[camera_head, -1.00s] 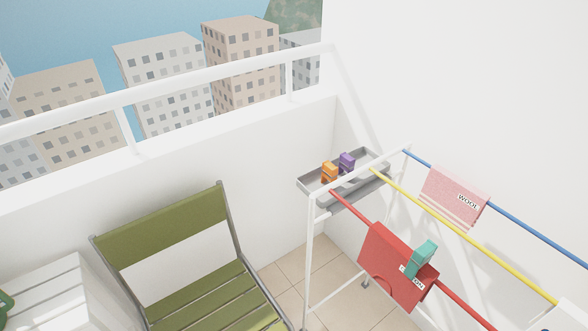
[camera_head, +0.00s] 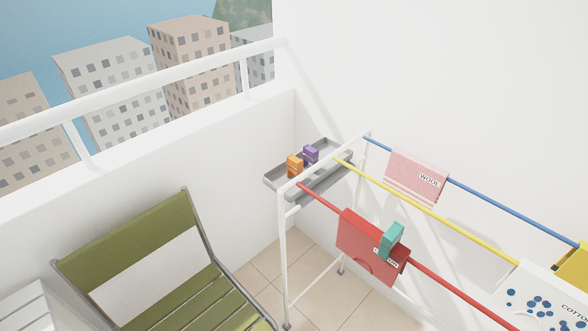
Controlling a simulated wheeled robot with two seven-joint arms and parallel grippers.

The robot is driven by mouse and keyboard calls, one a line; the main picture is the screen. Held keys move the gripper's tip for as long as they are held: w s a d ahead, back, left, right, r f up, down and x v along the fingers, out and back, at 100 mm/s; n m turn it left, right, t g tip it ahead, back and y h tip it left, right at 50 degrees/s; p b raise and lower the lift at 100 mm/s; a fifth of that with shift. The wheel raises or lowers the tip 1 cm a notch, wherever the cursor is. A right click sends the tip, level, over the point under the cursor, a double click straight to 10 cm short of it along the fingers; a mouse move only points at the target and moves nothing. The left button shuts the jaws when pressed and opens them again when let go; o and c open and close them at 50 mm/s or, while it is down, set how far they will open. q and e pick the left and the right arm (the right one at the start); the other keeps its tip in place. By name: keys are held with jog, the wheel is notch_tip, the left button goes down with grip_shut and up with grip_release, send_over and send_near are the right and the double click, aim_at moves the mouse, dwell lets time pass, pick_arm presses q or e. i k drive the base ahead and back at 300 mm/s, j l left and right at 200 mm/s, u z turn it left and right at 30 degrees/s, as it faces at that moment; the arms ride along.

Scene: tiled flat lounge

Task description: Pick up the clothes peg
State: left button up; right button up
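A teal clothes peg (camera_head: 391,241) is clipped over a red cloth (camera_head: 365,244) on the red rail (camera_head: 452,281) of the drying rack. An orange peg (camera_head: 295,165) and a purple peg (camera_head: 311,154) stand in a grey tray (camera_head: 274,181) at the rack's far left end. Neither of my grippers is in view.
A pink cloth labelled WOOL (camera_head: 417,174) hangs on the blue rail (camera_head: 508,212). A white, blue-dotted cloth (camera_head: 538,300) hangs at the lower right, near the yellow rail (camera_head: 440,218). A green slatted chair (camera_head: 131,238) stands left of the rack. Tiled floor (camera_head: 318,259) shows between them.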

aim_at(294, 164)
jog(key=k+j+z, duration=0.15)
jog(key=j+z, duration=0.15)
jog(key=z, duration=0.15)
jog(key=k+j+z, duration=0.15)
jog(key=j+z, duration=0.25)
jog(key=l, duration=0.1)
